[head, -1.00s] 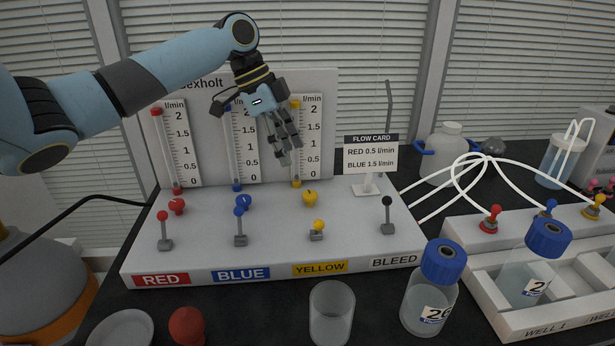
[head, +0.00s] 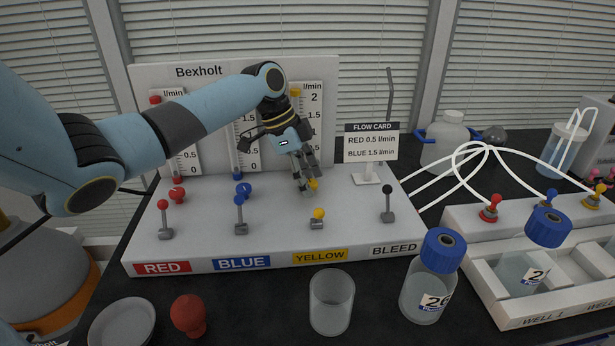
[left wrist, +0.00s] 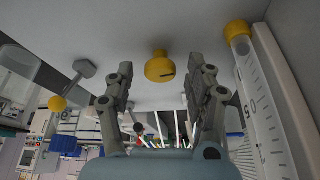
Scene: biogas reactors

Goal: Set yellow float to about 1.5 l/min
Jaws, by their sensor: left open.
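The yellow knob (head: 313,184) is on the white panel's deck, partly covered by my left gripper (head: 305,182). That gripper is open, its fingers pointing down at the knob. In the left wrist view the knob (left wrist: 158,70) shows between the two spread fingers (left wrist: 160,80), with no clear contact. The yellow flow tube (head: 295,108) has a yellow top and a scale up to 2 l/min; my gripper hides its lower part. In the left wrist view a yellow piece (left wrist: 237,30) sits at the tube's end; I cannot tell float from fitting. My right gripper is not in view.
The yellow lever (head: 318,215) stands in front of the knob, the black bleed lever (head: 388,205) to the right. The flow card (head: 371,145) reads red 0.5 and blue 1.5 l/min. A beaker (head: 331,300) and a blue-capped bottle (head: 432,280) stand in front.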

